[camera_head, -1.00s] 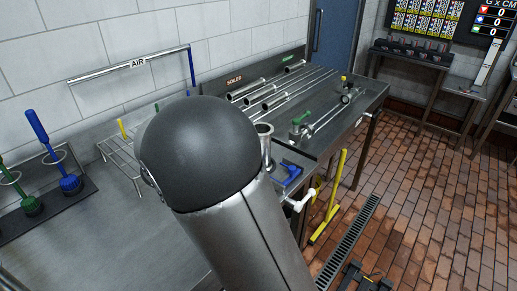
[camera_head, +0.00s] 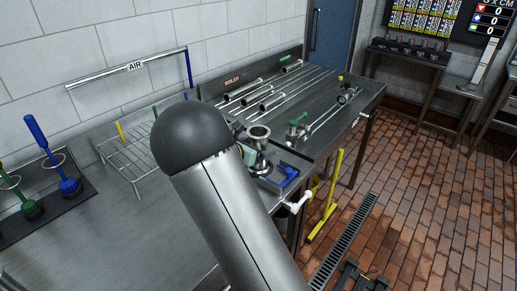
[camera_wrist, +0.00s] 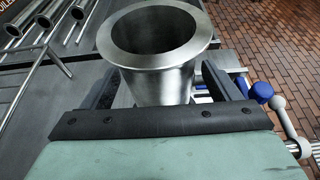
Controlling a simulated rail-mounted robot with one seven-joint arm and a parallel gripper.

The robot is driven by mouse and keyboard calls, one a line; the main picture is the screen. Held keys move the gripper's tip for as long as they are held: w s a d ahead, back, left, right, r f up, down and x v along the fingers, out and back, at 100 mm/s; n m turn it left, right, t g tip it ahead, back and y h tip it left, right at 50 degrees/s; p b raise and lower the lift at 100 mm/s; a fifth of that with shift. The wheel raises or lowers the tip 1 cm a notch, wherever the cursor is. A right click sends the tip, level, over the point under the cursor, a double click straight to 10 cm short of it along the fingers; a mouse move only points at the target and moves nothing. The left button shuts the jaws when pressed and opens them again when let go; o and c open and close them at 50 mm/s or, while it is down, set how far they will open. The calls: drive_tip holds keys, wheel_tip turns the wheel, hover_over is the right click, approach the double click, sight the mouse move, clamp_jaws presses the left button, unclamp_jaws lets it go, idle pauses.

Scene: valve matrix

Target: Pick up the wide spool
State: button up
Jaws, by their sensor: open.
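The wide spool is a shiny steel tube with a broad flanged rim and open mouth. It fills the upper middle of the wrist view (camera_wrist: 155,75), and its flange shows beside my arm in the head view (camera_head: 259,132). My gripper (camera_wrist: 162,88) is open, with one dark finger on each side of the spool's body below the flange. I cannot tell whether either finger touches it. The spool's lower end is hidden behind the gripper in the wrist view.
Several thin tubes (camera_head: 265,97) lie on the steel bench, with a green-handled valve (camera_head: 298,120) near them. A wire rack (camera_head: 135,158) stands left.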

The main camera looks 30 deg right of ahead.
drive_tip(key=shift+w+d+f, duration=0.1)
drive_tip(key=shift+d+f, duration=0.05)
drive_tip(key=shift+d, duration=0.15)
drive_tip(key=c, duration=1.2)
drive_tip(key=shift+c, duration=0.8)
